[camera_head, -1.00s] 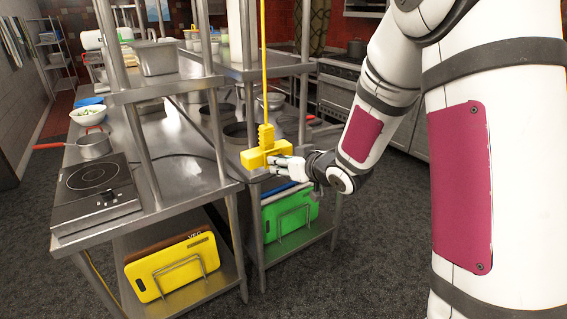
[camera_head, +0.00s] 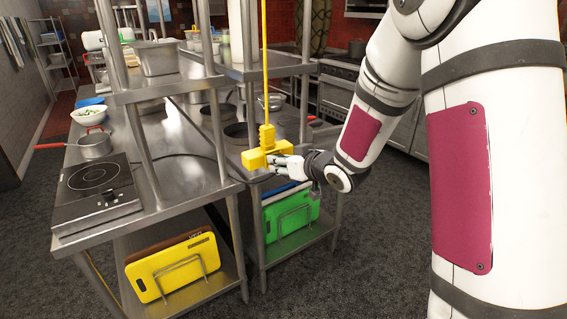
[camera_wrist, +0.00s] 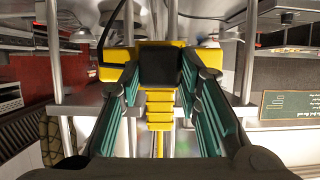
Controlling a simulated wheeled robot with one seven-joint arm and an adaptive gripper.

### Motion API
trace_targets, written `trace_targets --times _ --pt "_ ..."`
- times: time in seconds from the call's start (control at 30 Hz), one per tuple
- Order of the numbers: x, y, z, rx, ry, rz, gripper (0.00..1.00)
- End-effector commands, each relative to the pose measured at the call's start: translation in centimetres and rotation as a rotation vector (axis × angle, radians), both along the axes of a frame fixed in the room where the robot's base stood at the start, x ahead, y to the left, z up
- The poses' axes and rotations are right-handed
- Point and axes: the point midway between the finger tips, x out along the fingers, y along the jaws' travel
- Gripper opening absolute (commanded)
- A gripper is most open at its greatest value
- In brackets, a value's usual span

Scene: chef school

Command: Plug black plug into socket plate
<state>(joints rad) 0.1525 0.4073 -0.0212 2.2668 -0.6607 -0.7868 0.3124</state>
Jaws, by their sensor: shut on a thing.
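The yellow socket box (camera_head: 256,159) hangs from a yellow cord in front of the steel shelf posts. It also shows in the wrist view (camera_wrist: 108,72), across the picture behind the fingers. My gripper (camera_head: 279,163) is at the box's near right side. In the wrist view my gripper (camera_wrist: 159,82) is shut on the black plug (camera_wrist: 158,66), which lies between the two teal fingers. The plug is lined up in front of the middle of the box and covers part of its face. I cannot tell how far its prongs are in. In the head view my fingers hide the plug.
A black cord (camera_head: 190,156) runs over the steel table near the portable cooktop (camera_head: 97,184). A red-handled pan (camera_head: 94,146) and a bowl (camera_head: 88,116) stand behind it. Cutting boards (camera_head: 175,268) stand on the lower shelves. Steel posts (camera_head: 143,150) rise close to the box.

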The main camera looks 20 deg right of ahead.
Motion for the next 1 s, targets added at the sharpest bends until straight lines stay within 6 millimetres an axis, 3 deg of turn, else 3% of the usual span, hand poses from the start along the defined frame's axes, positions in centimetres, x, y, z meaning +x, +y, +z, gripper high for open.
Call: trace_targets --times 0.43,0.47,0.53,0.87,1.0 --pt "0.6 0.2 0.0 0.0 0.0 0.0 0.04" --pt "0.6 0.2 0.0 0.0 0.001 0.0 0.38" --pt "0.6 0.2 0.0 0.0 0.0 0.0 0.54" --pt "0.5 0.1 0.0 0.0 0.001 0.0 0.54" --pt "-0.4 -0.3 0.5 0.0 -0.001 -0.002 0.54"
